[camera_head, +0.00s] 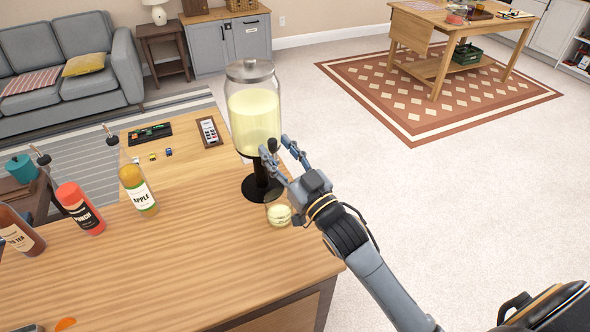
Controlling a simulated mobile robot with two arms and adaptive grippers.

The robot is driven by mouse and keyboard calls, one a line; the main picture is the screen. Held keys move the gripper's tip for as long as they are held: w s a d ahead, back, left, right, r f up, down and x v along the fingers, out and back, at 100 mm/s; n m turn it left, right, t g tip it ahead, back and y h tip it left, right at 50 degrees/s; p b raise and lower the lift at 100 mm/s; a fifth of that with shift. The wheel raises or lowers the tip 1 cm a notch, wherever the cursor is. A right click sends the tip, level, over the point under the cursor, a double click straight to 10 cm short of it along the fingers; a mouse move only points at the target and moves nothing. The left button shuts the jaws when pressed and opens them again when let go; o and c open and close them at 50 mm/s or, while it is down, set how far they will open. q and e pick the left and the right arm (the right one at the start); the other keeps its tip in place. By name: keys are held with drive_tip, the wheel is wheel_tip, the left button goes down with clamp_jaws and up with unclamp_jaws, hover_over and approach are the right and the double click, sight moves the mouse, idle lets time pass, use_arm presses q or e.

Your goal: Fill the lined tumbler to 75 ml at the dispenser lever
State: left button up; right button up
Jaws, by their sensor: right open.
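The drink dispenser (253,112) is a clear jar with a silver lid and pale yellow liquid, standing on a black pedestal near the bar's right end. The tumbler (279,215) stands on the wooden counter at the foot of the dispenser, below my right gripper, and shows pale yellow-green inside. Its lines and level cannot be read. My right gripper (277,152) is open, its fingertips around or just beside the small dark lever (272,146) at the jar's lower front. Whether they touch the lever cannot be told. My left gripper is not in view.
An apple bottle (138,190), a red punch bottle (80,208) and a brown tea bottle (18,232) stand along the counter's left. A calculator-like device (209,132) and a black tray (150,134) lie behind. The counter's front middle (180,270) is clear.

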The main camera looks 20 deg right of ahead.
drive_tip(key=v, duration=1)
drive_tip(key=shift+s, duration=0.35)
drive_tip(key=shift+d+f, duration=0.1)
